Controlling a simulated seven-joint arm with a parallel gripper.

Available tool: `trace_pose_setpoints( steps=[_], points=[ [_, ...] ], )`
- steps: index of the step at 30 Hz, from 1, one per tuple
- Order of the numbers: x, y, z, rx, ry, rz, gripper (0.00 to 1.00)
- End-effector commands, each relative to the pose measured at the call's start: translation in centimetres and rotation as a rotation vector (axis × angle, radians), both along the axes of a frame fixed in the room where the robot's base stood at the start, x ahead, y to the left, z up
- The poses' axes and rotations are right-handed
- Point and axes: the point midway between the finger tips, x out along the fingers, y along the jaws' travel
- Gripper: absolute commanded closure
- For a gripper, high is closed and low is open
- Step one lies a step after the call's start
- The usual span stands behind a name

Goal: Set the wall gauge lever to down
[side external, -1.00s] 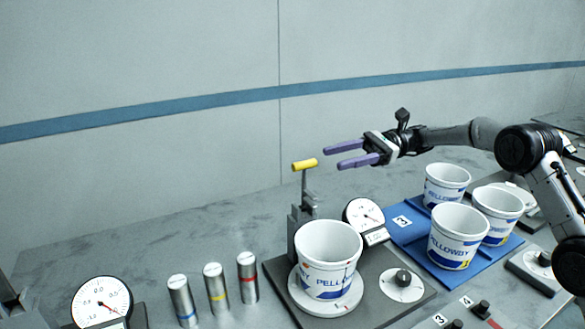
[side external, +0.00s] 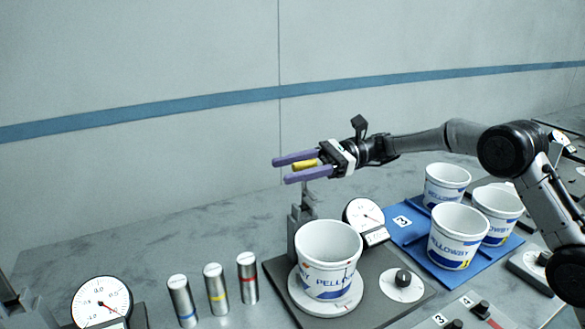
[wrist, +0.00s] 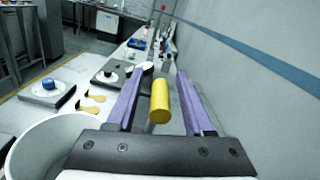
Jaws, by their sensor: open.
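The lever's yellow handle (side external: 304,165) sits at the top of a grey post (side external: 303,215) at the back of the dark fixture plate; the lever stands up. In the wrist view the yellow handle (wrist: 160,102) lies between the two purple fingers, with a gap showing on each side. My gripper (side external: 279,170) is open around the handle, one finger on either side of it. The fingers partly hide the handle in the side view. A round white gauge (side external: 362,213) stands just right of the post.
A white tub (side external: 329,250) stands on a round disc in front of the post. Several more tubs (side external: 458,240) stand on a blue tray (side external: 408,235) at right. Metal cylinders (side external: 216,290) and another gauge (side external: 101,303) stand at left. The wall behind is clear.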

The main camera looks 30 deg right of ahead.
Motion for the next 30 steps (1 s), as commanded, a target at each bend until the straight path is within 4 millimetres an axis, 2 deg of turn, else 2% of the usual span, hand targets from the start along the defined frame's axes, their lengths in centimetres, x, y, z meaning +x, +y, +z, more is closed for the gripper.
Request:
trace_pose_setpoints(
  steps=[2, 10, 30],
  points=[
    [0.00, -0.01, 0.00, 0.000, 0.000, 0.000, 0.50],
    [0.00, -0.03, 0.00, 0.000, 0.000, 0.000, 0.98],
    [0.01, -0.05, 0.00, 0.000, 0.000, 0.000, 1.00]
  ],
)
